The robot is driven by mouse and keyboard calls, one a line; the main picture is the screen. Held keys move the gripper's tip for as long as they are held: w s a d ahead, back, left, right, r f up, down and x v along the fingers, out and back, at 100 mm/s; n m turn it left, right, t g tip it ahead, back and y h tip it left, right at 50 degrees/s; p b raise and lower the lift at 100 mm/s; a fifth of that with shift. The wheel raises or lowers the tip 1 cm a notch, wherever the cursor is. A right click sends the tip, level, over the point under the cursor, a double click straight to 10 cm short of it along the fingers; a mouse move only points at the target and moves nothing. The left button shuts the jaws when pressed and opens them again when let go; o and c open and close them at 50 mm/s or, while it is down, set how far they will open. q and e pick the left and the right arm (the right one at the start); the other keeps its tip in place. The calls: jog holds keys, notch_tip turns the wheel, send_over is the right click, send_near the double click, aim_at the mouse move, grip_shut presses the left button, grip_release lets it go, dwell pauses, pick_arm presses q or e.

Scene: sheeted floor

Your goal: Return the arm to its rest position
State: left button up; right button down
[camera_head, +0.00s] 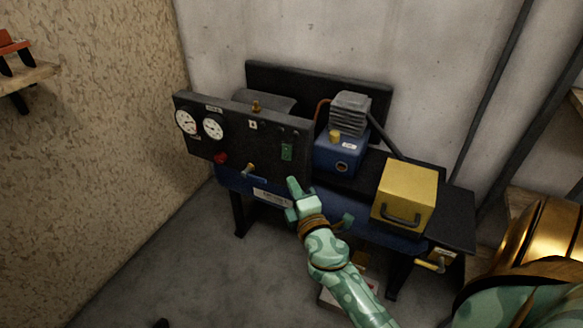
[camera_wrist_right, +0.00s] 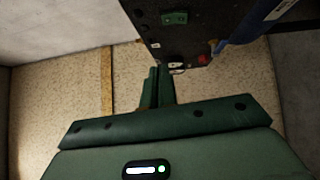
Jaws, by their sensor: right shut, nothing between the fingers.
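My right arm (camera_head: 345,275) reaches up from the lower right in the head view. Its gripper (camera_head: 294,187) is shut and empty, in front of the lower edge of a black gauge panel (camera_head: 240,137). A green switch (camera_head: 287,152) on the panel is just above the fingertips. Whether the fingers touch the panel cannot be told. In the right wrist view the shut fingers (camera_wrist_right: 157,85) point toward the speckled wall, and the panel (camera_wrist_right: 165,38) with the green switch (camera_wrist_right: 174,17) is beyond them. My left gripper is not in view.
The panel belongs to a compressor bench with round gauges (camera_head: 212,128), a blue pump (camera_head: 338,154) and a yellow box (camera_head: 405,193). A wooden shelf (camera_head: 28,77) is at the far left. The floor (camera_head: 160,265) at lower left is mostly clear.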

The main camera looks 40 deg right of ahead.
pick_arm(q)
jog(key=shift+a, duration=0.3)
